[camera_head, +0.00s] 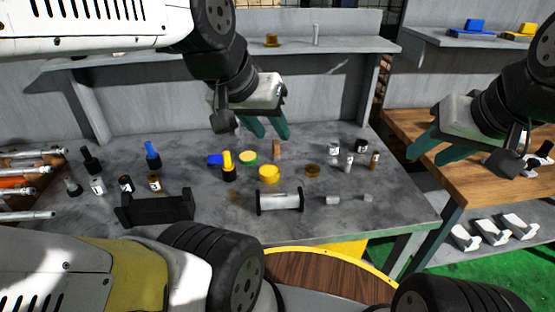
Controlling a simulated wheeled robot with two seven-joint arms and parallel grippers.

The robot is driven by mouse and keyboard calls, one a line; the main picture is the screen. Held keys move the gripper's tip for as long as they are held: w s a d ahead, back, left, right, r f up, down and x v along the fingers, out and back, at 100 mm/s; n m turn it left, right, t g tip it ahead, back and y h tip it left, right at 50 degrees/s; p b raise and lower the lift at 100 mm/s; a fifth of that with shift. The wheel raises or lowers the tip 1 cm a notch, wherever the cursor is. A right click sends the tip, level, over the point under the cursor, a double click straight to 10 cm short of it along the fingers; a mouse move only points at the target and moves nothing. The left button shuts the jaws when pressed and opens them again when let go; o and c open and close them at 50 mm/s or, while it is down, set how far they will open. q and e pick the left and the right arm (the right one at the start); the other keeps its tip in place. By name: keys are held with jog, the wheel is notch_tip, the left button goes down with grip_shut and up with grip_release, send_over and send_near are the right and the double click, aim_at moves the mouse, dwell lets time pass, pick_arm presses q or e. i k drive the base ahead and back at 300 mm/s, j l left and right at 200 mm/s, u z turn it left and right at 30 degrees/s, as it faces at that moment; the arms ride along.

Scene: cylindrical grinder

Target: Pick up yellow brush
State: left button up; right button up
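The yellow brush (228,168) stands upright on the grey workbench, with a yellow upper part and a black lower part. My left gripper (267,129) hangs above the bench, behind and to the right of the brush in the picture. Its two teal fingers are apart with nothing between them, and it does not touch the brush. My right gripper (432,150) is far to the right, over the wooden table side, with its teal fingers apart and empty.
A yellow round tin (268,173), a black holder (156,209) and a spool-like part (280,201) stand nearby. A shelf (330,50) runs behind.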

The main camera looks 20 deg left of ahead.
aim_at(228, 165)
jog(key=j+u, duration=0.15)
jog(key=j, duration=0.8)
jog(key=j+z, duration=0.15)
jog(key=j, duration=0.15)
